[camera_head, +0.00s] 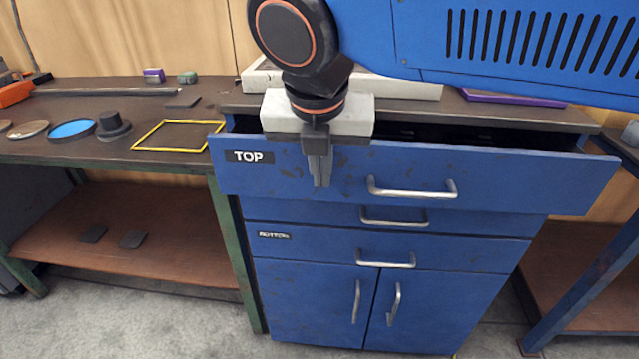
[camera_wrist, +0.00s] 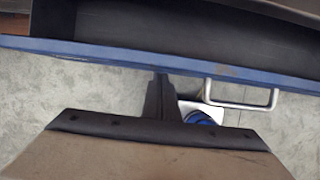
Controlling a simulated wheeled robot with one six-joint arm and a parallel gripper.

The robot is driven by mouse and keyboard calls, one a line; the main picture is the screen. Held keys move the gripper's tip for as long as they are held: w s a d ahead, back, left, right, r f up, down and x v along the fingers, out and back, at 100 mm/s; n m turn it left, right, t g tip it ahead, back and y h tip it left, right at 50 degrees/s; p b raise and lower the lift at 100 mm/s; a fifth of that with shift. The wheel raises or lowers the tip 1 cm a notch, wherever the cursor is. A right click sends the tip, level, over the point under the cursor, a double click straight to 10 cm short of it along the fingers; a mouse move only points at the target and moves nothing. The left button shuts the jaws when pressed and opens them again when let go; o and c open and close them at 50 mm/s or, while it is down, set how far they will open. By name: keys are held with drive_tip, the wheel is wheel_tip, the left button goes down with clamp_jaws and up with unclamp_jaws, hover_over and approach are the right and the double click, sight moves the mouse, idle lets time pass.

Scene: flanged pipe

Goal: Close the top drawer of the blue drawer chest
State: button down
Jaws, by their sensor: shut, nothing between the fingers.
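The blue drawer chest (camera_head: 385,300) stands under the bench top. Its top drawer (camera_head: 300,178), with a "TOP" label, juts out toward me and is open. Its silver handle (camera_head: 412,190) is on the front, right of my gripper. My gripper (camera_head: 321,183) points down with its fingers shut and empty, in front of the drawer face and left of the handle. In the wrist view the drawer's front edge (camera_wrist: 120,57) runs across the picture, with the dark drawer inside beyond it. The handle (camera_wrist: 240,97) shows right of my fingers (camera_wrist: 160,82). I cannot tell whether the fingers touch the drawer face.
The lower drawers (camera_head: 395,243), one labelled "BOTTOM", and the double doors look shut. The workbench (camera_head: 60,165) at left holds a yellow frame (camera_head: 180,149), a blue disc (camera_head: 72,129) and a dark knob-like part (camera_head: 112,127). Grey floor in front of the chest is clear.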

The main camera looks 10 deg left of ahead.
drive_tip(key=w, duration=0.7)
drive_tip(key=shift+w, duration=0.25)
drive_tip(key=shift+w+r, duration=0.1)
drive_tip(key=shift+w, duration=0.1)
